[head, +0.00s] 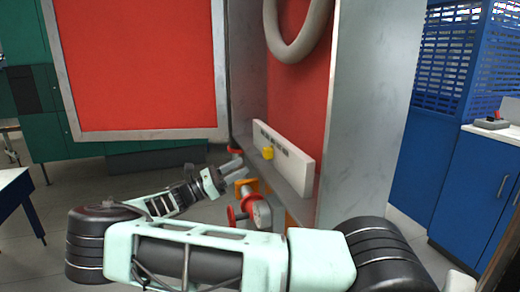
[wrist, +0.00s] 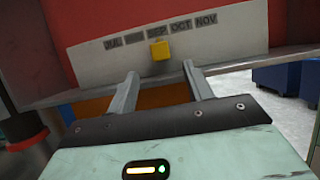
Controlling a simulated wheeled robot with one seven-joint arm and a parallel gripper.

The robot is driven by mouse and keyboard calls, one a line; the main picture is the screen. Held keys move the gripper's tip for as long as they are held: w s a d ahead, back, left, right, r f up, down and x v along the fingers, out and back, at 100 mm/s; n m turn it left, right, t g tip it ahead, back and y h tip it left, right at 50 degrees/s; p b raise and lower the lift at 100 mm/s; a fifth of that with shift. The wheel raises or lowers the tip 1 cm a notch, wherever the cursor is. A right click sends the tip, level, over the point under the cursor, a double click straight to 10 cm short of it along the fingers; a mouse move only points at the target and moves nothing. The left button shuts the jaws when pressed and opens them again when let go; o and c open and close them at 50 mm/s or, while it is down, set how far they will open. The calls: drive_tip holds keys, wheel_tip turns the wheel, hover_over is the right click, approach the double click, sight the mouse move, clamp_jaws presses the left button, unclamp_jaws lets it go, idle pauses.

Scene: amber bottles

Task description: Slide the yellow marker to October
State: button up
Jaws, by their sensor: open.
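The yellow marker (wrist: 159,51) is a small block on the white month strip (wrist: 230,35), right below the label SEP. OCT (wrist: 181,26) is the label just right of it, then NOV (wrist: 206,20). In the head view the marker (head: 268,153) sits on the white strip (head: 299,169) standing on a grey shelf. My gripper (wrist: 160,70) is open and empty. Its two fingers point at the strip, one to each side of the marker and a little short of it. In the head view my gripper (head: 232,166) is near the shelf's front edge.
The strip stands in a red-backed cabinet with a grey side panel (head: 365,110) at right. An open red door panel (head: 145,65) is at left. Red round fittings (head: 237,215) are below the shelf. A hose loop (head: 297,40) hangs above.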

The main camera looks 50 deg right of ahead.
sight(265, 156)
drive_tip(key=p+x, duration=0.2)
drive_tip(key=x, duration=0.4)
drive_tip(key=shift+s+d+r+p, duration=0.1)
drive_tip(key=shift+d+r+p, duration=0.1)
drive_tip(key=shift+p, duration=0.2)
drive_tip(key=shift+x, duration=0.75)
drive_tip(key=shift+d+f, duration=0.1)
drive_tip(key=shift+f, duration=0.05)
clamp_jaws()
drive_tip(key=shift+s+a, duration=0.25)
drive_tip(key=shift+s, duration=0.1)
drive_tip(key=s+a, duration=0.2)
drive_tip(key=s, duration=0.1)
drive_tip(key=shift+s+p, duration=0.15)
drive_tip(key=shift+p, duration=0.2)
unclamp_jaws()
